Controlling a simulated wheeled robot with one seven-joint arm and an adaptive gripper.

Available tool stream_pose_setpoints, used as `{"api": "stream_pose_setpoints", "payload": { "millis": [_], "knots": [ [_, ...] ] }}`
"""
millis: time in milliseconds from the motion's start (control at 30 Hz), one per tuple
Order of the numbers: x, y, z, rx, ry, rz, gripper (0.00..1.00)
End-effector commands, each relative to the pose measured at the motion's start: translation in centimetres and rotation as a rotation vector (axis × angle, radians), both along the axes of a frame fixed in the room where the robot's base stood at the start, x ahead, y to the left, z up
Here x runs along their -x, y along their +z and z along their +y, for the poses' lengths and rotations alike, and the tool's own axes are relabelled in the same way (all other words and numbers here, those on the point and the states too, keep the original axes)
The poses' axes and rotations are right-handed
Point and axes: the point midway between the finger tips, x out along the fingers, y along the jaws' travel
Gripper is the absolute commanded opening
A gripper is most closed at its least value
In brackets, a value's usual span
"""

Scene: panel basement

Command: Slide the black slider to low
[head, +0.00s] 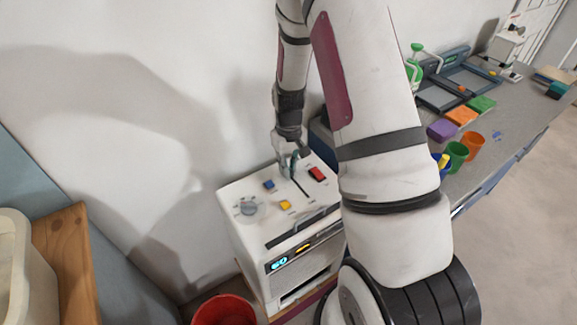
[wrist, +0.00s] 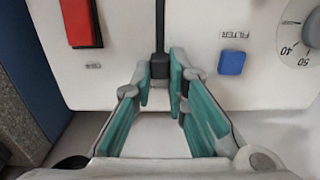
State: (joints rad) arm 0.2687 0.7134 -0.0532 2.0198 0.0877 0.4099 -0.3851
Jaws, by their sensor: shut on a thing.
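The black slider (wrist: 160,67) sits between my fingertips in the wrist view, at the near end of its dark slot (wrist: 160,25). The slot runs away from it toward the top of the picture. My gripper (wrist: 162,88) has teal finger pads and is shut on the slider. In the head view my gripper (head: 289,160) points down at the back of the white machine's top panel (head: 250,185), and the slot (head: 302,188) runs from there toward the machine's front. The slider is hidden by the fingers in the head view. I cannot read a low mark.
A red switch (wrist: 80,22) and a blue button (wrist: 231,62) flank the slot. A numbered dial (wrist: 305,35) lies beyond the blue button. A yellow button (head: 285,204) is nearer the front. A grey counter (head: 500,125) with colourful cups stands right; a red bin (head: 224,311) stands below.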

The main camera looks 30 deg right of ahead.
Motion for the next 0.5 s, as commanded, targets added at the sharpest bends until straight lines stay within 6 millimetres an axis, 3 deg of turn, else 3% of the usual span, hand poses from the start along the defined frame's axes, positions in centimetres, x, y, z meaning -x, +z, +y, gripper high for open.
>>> {"api": "stream_pose_setpoints", "payload": {
  "millis": [300,500],
  "knots": [
    [6.5,0.3,0.0,-0.001,-0.001,0.006,0.00],
    [8.8,0.1,0.0,0.000,0.001,0.003,0.00]
  ]
}}
